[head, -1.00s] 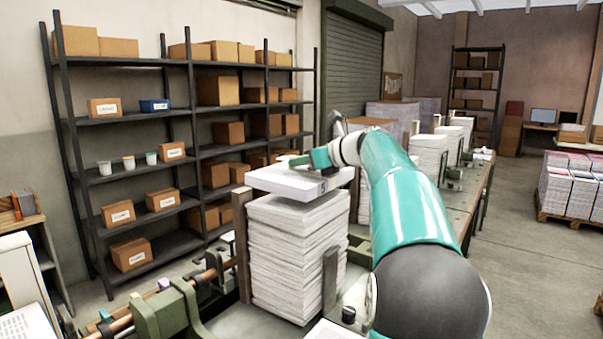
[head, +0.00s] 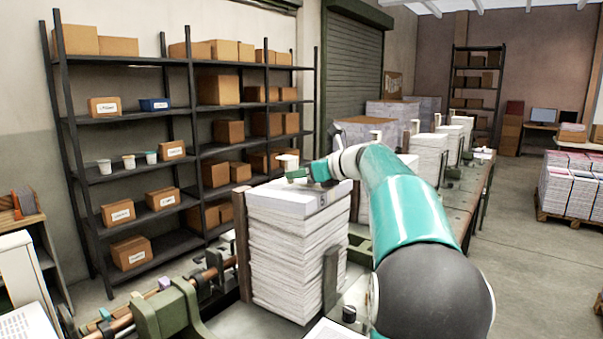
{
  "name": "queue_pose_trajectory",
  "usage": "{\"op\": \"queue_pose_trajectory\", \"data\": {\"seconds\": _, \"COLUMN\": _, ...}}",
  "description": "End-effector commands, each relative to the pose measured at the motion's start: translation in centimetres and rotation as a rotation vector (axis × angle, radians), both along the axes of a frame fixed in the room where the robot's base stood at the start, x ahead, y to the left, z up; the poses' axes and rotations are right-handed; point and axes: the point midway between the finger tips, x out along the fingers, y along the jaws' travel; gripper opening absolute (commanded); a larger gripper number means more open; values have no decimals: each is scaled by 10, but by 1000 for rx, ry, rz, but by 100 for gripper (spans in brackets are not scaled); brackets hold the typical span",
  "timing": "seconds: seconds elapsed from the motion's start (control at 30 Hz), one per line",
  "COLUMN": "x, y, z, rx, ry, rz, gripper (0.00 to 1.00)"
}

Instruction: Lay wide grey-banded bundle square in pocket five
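The wide white bundle (head: 282,200) lies on top of the tall paper stack (head: 285,262) in the nearest pocket. It looks level and roughly in line with the stack. A greyish strip with a dark mark, perhaps a numeral, shows near its right end. My gripper (head: 296,174) is just above the bundle's far edge; I cannot tell whether it touches. Its fingers are small and partly hidden, so their opening is unclear. The pocket's far side is hidden behind the stack and my arm.
A brown post (head: 241,243) and a green-grey upright (head: 330,278) flank the stack closely. More stacks (head: 428,158) stand along the line behind. Shelves of boxes (head: 215,174) stand at left. Floor (head: 535,275) is clear at right.

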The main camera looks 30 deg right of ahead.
Motion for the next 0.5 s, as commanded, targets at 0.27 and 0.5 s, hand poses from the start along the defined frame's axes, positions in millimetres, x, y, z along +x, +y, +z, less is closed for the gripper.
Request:
{"op": "queue_pose_trajectory", "data": {"seconds": 0.27, "x": -22, "y": -9, "z": 11, "rx": -2, "ry": -1, "rz": -4, "gripper": 36}}
{"op": "queue_pose_trajectory", "data": {"seconds": 0.5, "x": -70, "y": -25, "z": 26, "rx": -1, "ry": 0, "rz": -4, "gripper": 36}}
